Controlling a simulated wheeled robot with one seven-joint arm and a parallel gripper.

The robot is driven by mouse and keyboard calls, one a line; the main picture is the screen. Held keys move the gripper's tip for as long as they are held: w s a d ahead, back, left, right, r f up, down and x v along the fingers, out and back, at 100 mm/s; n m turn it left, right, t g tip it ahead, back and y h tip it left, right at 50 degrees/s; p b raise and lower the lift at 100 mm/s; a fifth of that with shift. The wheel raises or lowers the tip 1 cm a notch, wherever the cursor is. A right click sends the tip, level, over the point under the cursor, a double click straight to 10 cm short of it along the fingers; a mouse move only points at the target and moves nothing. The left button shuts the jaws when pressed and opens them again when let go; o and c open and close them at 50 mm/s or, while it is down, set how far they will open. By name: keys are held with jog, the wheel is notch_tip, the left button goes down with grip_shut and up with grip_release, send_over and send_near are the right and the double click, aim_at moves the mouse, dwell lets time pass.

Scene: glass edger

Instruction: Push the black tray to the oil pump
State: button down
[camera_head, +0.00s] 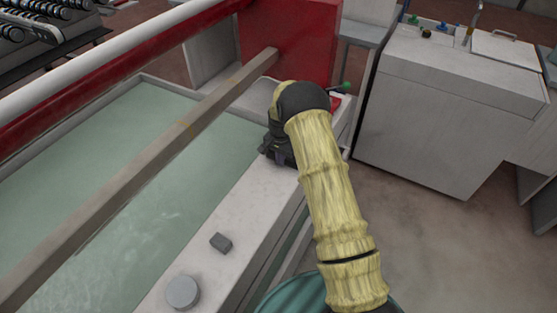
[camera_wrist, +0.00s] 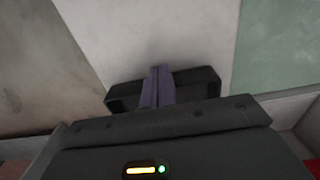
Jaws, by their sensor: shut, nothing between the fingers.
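The black tray (camera_wrist: 204,82) shows in the wrist view as a shallow dark shape with a raised rim, lying on the pale ledge. My gripper (camera_wrist: 158,72) has its two purple-grey fingers together, with nothing between them. The fingertips overlap the middle of the tray in the picture; I cannot tell whether they touch it. In the head view my gripper (camera_head: 278,155) is low over the far part of the ledge, and the tray cannot be made out from its dark body. A green-knobbed lever (camera_head: 346,87) shows just beyond my wrist; I cannot tell whether it belongs to the oil pump.
The pale ledge (camera_head: 245,205) runs beside a basin of greenish water (camera_head: 120,220). A small grey block (camera_head: 221,243) and a round grey cap (camera_head: 183,291) sit on its near part. A long bar (camera_head: 140,180) crosses the basin. A grey cabinet (camera_head: 440,120) stands right, across open floor.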

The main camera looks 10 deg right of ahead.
jog(key=shift+s+a, duration=0.35)
jog(key=shift+a, duration=0.15)
jog(key=shift+s+a+r+p, duration=0.1)
jog(key=shift+s+a+p, duration=0.25)
jog(key=shift+s, duration=0.25)
jog(key=shift+s+a+p, duration=0.25)
jog(key=shift+s+a, duration=0.15)
jog(key=shift+s, duration=0.15)
notch_tip(320, 180, up, 10)
jog(key=shift+w, duration=0.15)
jog(key=s+d+r+n+t, duration=0.15)
jog(key=s+r, duration=0.25)
jog(key=s, duration=0.6)
jog(key=s+d+r+n, duration=0.25)
jog(key=s+r, duration=0.25)
jog(key=s, duration=0.4)
jog(key=s+d+r+n+t, duration=0.1)
jog(key=s+d+r+n, duration=0.2)
jog(key=s, duration=0.7)
jog(key=w+a+p+v, duration=0.1)
jog(key=w+p+v, duration=0.2)
jog(key=p+v, duration=1)
jog(key=shift+s+r+n, duration=0.2)
jog(key=shift+r+n, duration=0.1)
jog(key=shift+r, duration=0.3)
